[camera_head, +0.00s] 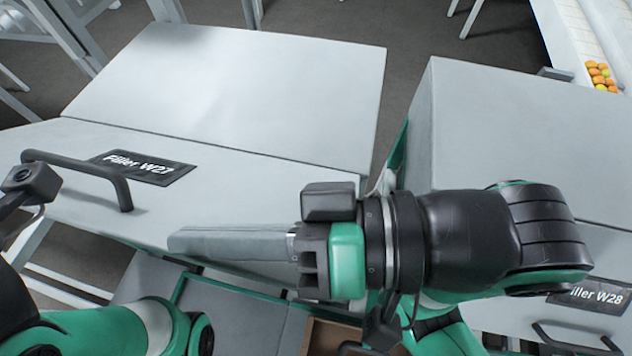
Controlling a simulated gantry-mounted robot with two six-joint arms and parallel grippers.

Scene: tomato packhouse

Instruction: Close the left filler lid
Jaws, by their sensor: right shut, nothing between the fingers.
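The left filler, labelled Filler W27, has a pale grey lid (240,205) with a dark bar handle (80,172) at its left part. The lid slopes forward from a seam along the flat top (240,85). It lies low, but I cannot tell whether it is fully closed. My right gripper (180,241) reaches in from the right, with its long grey fingers shut and empty. The fingers lie across the lower front edge of the lid and hide part of it. I cannot tell if they touch it. My left arm shows at the lower left, but its fingers are out of the picture.
The right filler (510,125), labelled Filler W28, stands to the right across a narrow gap, with its own dark handle (575,340). A brown box (330,338) sits low between the machines. Orange tomatoes (600,75) lie on a white conveyor at the top right.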

